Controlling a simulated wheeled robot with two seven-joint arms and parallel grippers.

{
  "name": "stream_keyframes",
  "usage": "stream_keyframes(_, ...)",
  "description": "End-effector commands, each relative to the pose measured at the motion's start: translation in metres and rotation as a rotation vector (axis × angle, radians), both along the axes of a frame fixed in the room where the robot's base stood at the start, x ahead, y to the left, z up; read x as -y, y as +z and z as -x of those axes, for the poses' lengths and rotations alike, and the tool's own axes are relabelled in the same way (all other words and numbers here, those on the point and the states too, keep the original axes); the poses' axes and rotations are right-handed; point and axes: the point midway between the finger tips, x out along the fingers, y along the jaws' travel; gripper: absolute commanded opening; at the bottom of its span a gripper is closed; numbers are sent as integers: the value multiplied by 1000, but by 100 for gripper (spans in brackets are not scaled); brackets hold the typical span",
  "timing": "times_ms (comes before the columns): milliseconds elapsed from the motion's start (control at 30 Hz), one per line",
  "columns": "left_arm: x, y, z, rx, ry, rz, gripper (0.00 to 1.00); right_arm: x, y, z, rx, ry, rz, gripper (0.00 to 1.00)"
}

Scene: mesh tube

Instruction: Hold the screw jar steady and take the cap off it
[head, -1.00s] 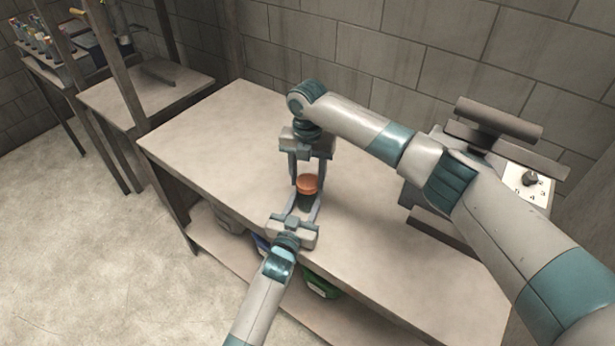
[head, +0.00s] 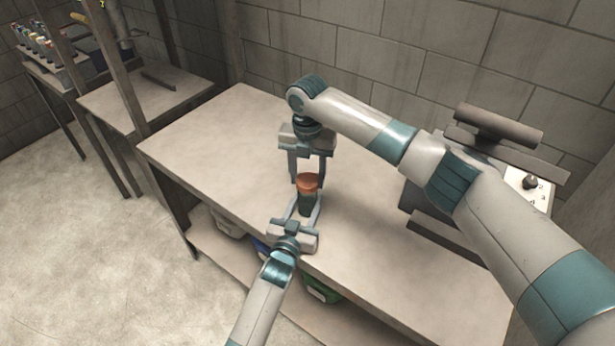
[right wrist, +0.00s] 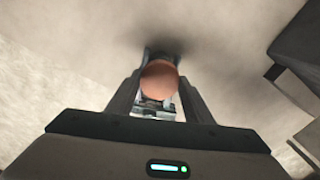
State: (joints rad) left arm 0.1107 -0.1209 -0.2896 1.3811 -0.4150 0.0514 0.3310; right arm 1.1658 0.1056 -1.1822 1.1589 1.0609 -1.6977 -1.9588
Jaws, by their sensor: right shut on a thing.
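The screw jar (head: 306,206) is dark green and upright near the front edge of the table. Its round orange cap (head: 307,184) is directly over its top; I cannot tell whether there is a gap between them. My right gripper (head: 308,180) comes down from above and is shut on the cap. In the right wrist view the cap (right wrist: 159,82) lies between the two fingers and hides most of the jar. My left gripper (head: 305,206) reaches in from the front, with a finger on each side of the jar, seemingly shut on it.
The table (head: 220,140) is bare to the left of the jar. A grey machine (head: 480,180) with a knob panel stands at its right. Bins, one of them green (head: 320,290), are on the shelf below. A smaller table (head: 150,95) stands at the back left.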

Motion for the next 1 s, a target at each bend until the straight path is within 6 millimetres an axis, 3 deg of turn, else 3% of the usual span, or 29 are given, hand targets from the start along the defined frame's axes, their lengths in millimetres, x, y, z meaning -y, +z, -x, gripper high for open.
stream_keyframes(333,0,0,0,-1,0,0,0,0,2,0,0,0,-1,20)
stream_keyframes(700,0,0,0,-1,0,0,0,0,35,0,1,0,-2,20)
stream_keyframes(1000,0,0,0,-1,0,0,0,0,40,0,-1,-1,0,20)
